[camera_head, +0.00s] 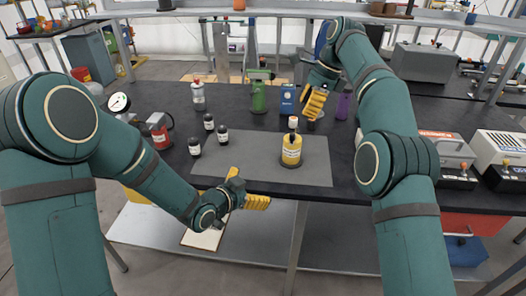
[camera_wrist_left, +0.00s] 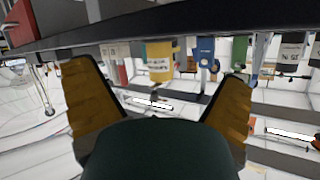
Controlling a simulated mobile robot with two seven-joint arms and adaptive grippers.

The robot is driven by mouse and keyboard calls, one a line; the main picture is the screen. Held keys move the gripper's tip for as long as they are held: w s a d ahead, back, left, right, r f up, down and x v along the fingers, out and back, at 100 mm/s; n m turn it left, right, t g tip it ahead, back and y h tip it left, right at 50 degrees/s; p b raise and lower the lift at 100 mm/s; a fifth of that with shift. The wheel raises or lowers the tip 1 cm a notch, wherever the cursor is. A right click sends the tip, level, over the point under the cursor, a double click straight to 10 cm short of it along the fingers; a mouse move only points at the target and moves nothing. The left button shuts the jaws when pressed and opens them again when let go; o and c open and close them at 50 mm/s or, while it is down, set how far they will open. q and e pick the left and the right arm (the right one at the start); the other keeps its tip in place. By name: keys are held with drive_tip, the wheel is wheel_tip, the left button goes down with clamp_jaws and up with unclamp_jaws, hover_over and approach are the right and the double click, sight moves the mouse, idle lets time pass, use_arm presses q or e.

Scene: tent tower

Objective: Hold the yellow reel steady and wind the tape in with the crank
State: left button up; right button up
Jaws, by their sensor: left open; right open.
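The yellow reel (camera_head: 291,152) stands upright on the grey mat. My left gripper (camera_head: 248,190) is open and empty at the mat's front edge, left of and nearer than the reel. My right gripper (camera_head: 315,106) is open above the table, behind and a little right of the crank, apart from it. The tape cannot be made out clearly.
The grey mat (camera_head: 255,172) lies on the black table. Several small dark bottles (camera_head: 209,122) stand to its left. A green container (camera_head: 259,97), a blue one (camera_head: 288,99) and a purple one (camera_head: 343,106) stand behind. Boxed instruments (camera_head: 448,150) are at right.

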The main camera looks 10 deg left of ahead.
use_arm(q)
drive_tip(key=n+g+h, duration=0.1)
approach(286, 147)
drive_tip(key=x, duration=1.3)
drive_tip(key=shift+s, duration=0.1)
drive_tip(key=c, duration=1.4)
